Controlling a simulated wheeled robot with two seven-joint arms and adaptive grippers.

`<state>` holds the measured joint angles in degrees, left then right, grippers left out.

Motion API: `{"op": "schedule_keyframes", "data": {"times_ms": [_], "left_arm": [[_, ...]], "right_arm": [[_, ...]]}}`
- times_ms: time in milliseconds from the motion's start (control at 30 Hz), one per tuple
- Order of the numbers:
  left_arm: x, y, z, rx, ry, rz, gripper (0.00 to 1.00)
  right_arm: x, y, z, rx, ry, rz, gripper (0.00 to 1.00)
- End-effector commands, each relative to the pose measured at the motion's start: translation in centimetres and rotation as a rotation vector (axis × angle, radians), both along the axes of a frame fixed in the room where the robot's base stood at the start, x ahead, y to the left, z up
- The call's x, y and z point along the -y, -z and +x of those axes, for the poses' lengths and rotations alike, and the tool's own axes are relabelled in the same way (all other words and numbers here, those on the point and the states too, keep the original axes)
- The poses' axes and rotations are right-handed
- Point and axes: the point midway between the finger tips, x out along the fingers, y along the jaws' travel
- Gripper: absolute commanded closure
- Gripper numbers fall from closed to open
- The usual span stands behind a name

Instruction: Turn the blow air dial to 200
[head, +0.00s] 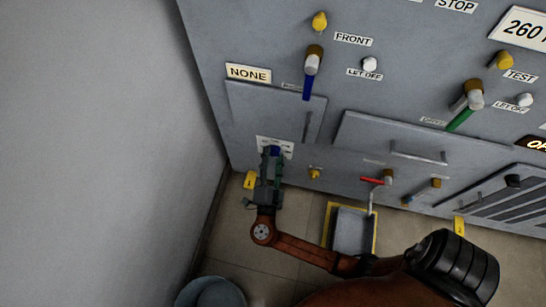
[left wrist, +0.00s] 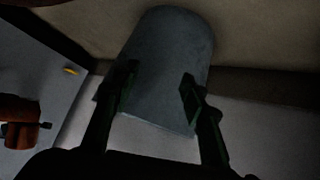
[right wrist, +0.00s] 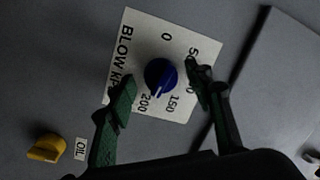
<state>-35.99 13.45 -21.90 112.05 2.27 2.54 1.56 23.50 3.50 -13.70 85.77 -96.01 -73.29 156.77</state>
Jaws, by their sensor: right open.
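The blow air dial is a blue knob (right wrist: 161,74) on a white scale plate (right wrist: 130,70) in the right wrist view. Its pale pointer mark faces down and slightly left, close to the 200 label and off the 150 side. In the head view the dial's blue knob (head: 275,150) shows at the tip of my right gripper (head: 272,160). My right gripper is open, one finger on each side of the knob; I cannot tell whether they touch it. One finger partly hides a number. My left gripper (left wrist: 158,88) is open and empty in the left wrist view.
A grey bucket (head: 211,293) stands on the floor at lower left; a grey cylindrical thing (left wrist: 168,50) shows beyond my left fingers. A yellow knob (right wrist: 47,148) by an OIL label is near the dial. A red-handled valve (head: 372,181) sits further right. The wall is at left.

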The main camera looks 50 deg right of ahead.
Motion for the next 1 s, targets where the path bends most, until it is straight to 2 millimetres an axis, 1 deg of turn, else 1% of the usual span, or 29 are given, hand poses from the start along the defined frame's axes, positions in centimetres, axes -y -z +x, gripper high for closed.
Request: {"op": "schedule_keyframes", "data": {"times_ms": [167,267,500,700,833,1000], "left_arm": [[0.0,0.0,0.0,0.000,0.001,-0.001,0.60],[0.0,0.0,0.0,0.000,0.000,0.000,0.60],[0.0,0.0,0.0,0.000,0.000,0.000,0.60],[0.0,0.0,0.0,0.000,0.000,0.000,0.60],[0.0,0.0,0.0,0.000,-0.001,0.001,0.60],[0.0,0.0,0.0,0.000,-0.001,0.001,0.60]], "right_arm": [[-0.8,0.1,-0.6,-0.001,0.000,0.002,0.53],[-2.1,0.2,-1.6,-0.001,-0.001,0.002,0.53],[-6.0,0.5,-4.7,-0.003,0.000,0.002,0.53],[-8.5,0.6,-6.6,-0.002,0.000,0.000,0.53],[-9.2,0.7,-7.2,-0.002,0.000,0.001,0.53],[-9.4,0.6,-7.4,-0.001,0.001,0.000,0.53]]}}
